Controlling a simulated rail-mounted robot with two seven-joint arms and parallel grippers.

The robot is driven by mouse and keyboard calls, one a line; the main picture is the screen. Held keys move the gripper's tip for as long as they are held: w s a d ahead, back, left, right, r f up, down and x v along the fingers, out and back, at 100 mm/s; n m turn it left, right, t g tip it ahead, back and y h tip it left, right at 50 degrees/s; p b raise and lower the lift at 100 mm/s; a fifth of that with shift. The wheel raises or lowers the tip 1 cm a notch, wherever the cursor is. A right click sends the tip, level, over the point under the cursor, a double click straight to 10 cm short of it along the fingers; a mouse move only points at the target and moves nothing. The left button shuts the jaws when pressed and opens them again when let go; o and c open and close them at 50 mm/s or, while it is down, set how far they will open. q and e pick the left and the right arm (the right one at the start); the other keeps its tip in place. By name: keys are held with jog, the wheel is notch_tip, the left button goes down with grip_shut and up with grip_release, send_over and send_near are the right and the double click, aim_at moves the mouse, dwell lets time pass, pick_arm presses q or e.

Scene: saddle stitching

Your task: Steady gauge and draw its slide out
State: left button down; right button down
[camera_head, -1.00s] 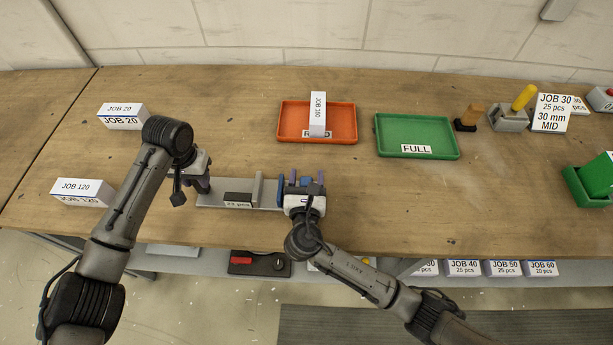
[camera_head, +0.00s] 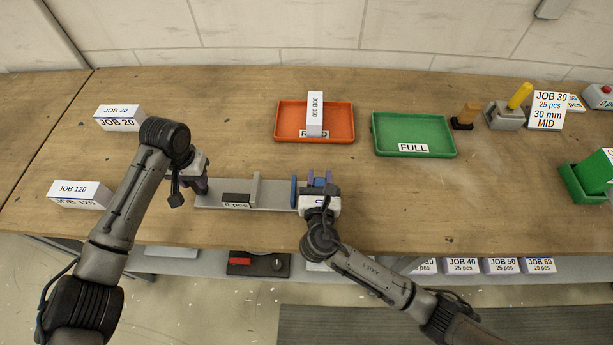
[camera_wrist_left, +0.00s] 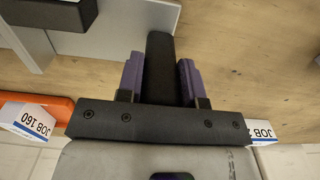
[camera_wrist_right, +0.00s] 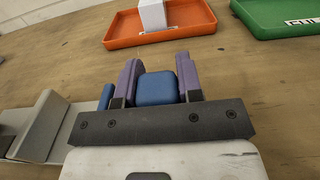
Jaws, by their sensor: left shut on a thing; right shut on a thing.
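In the left wrist view my left gripper (camera_wrist_left: 160,82) is shut on a black handle (camera_wrist_left: 160,55). The blue slide (camera_head: 294,190) stands at the gauge's right end, apart from the upright plate. My right gripper (camera_head: 320,185) is shut on the slide's blue knob, seen in the right wrist view (camera_wrist_right: 156,88) between the purple fingers.
An orange tray (camera_head: 285,137) holding a white JOB 160 block (camera_head: 315,112) and a green FULL tray (camera_head: 414,151) lie behind the gauge. JOB 20 (camera_head: 119,118) and JOB 120 (camera_head: 80,195) boxes stand at left.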

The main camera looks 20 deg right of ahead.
pick_arm(q)
jog(key=shift+a, duration=0.1)
pick_arm(e)
jog(key=shift+s+d, duration=0.2)
jog(key=shift+d, duration=0.35)
pick_arm(q)
jog(key=shift+a, duration=0.1)
pick_arm(e)
jog(key=c, duration=0.8)
grip_release()
jog(key=shift+o, duration=0.2)
jog(key=shift+a, duration=0.1)
jog(key=shift+s+a, duration=0.2)
jog(key=shift+s, duration=0.1)
jog(key=v, duration=1.1)
jog(key=shift+s, duration=0.1)
